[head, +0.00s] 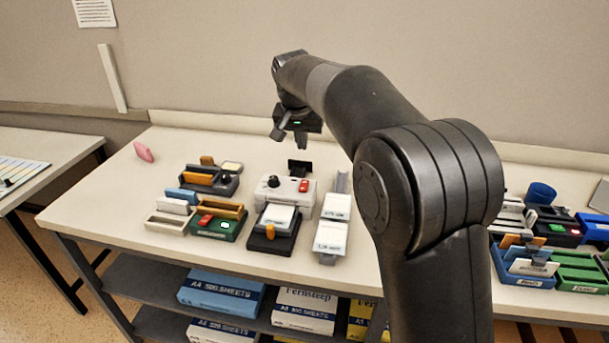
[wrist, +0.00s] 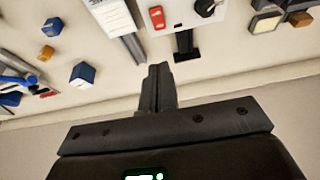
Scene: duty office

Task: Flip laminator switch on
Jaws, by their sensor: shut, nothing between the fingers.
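A white machine (head: 270,194), which looks like the laminator, stands mid-table with a red switch (head: 304,186) and a black knob (head: 273,181) on top. Its edge (wrist: 180,20) is at the top of the wrist view, with the red switch (wrist: 157,17) left of the knob (wrist: 206,8). I cannot tell the switch's position. My gripper (head: 279,136) hangs above and behind the machine, near the back of the table. In the wrist view its fingers (wrist: 157,70) are shut and empty, apart from the switch.
A green device (head: 230,228) with a red part and a dark device (head: 210,180) stand left of the machine. White card stacks (head: 331,238) stand to its right. Trays (head: 520,270) and a blue cup (head: 541,192) are at the far right. A wall (head: 200,60) is behind the table.

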